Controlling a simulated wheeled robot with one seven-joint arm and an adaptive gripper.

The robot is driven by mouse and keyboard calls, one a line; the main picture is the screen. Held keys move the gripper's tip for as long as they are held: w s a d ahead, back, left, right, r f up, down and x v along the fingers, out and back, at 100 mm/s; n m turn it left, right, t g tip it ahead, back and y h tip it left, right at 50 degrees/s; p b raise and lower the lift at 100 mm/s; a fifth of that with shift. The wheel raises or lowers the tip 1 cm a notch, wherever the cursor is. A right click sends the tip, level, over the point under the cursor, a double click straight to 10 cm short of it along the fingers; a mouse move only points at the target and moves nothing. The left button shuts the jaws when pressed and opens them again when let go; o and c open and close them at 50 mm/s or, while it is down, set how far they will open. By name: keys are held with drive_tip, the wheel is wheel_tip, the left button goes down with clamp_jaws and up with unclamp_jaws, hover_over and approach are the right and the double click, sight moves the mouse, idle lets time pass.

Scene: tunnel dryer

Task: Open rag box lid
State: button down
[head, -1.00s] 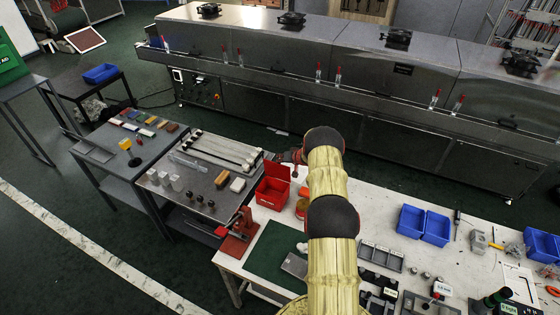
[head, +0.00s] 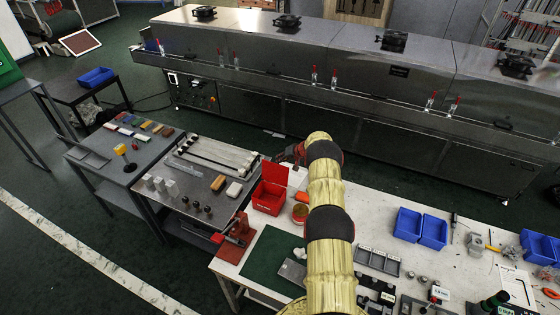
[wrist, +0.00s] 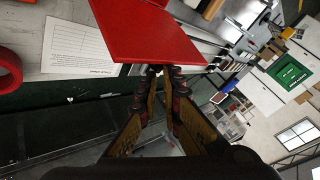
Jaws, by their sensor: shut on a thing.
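The red rag box (head: 268,203) stands near the left end of the white workbench. Its red lid (head: 274,173) is raised, standing roughly upright at the back of the box. My gripper (head: 286,156) is just behind the lid and partly hidden by it and my arm. In the wrist view the lid (wrist: 150,28) is a broad red panel, and the fingertips of my gripper (wrist: 160,72) are closed at its lower edge. The exact contact is hard to see.
A red clamp-like tool (head: 236,232) and a green mat (head: 270,255) lie in front. The grey side table (head: 215,200) is close on the left. Blue bins (head: 421,228) stand further right. The steel dryer (head: 340,120) runs behind.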

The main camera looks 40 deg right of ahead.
drive_tip(key=shift+s+a+f, duration=0.25)
drive_tip(key=shift+s+f, duration=0.1)
drive_tip(key=shift+f, duration=0.3)
drive_tip(key=shift+s+a+f, duration=0.2)
drive_tip(key=shift+s+f, duration=0.15)
drive_tip(key=shift+f, duration=0.25)
drive_tip(key=c, duration=2.1)
unclamp_jaws()
drive_tip(key=shift+s, duration=0.1)
drive_tip(key=o, duration=0.4)
drive_tip(key=shift+r, duration=0.1)
drive_tip(key=shift+a, duration=0.1)
drive_tip(key=shift+w+a+y, duration=0.15)
drive_tip(key=shift+w+y, duration=0.05)
drive_tip(key=shift+y, duration=0.1)
drive_tip(key=v, duration=0.8)
drive_tip(key=w+r+v, duration=0.1)
drive_tip(key=v, duration=0.4)
drive_tip(key=shift+w+d, duration=0.1)
drive_tip(key=shift+d, duration=0.2)
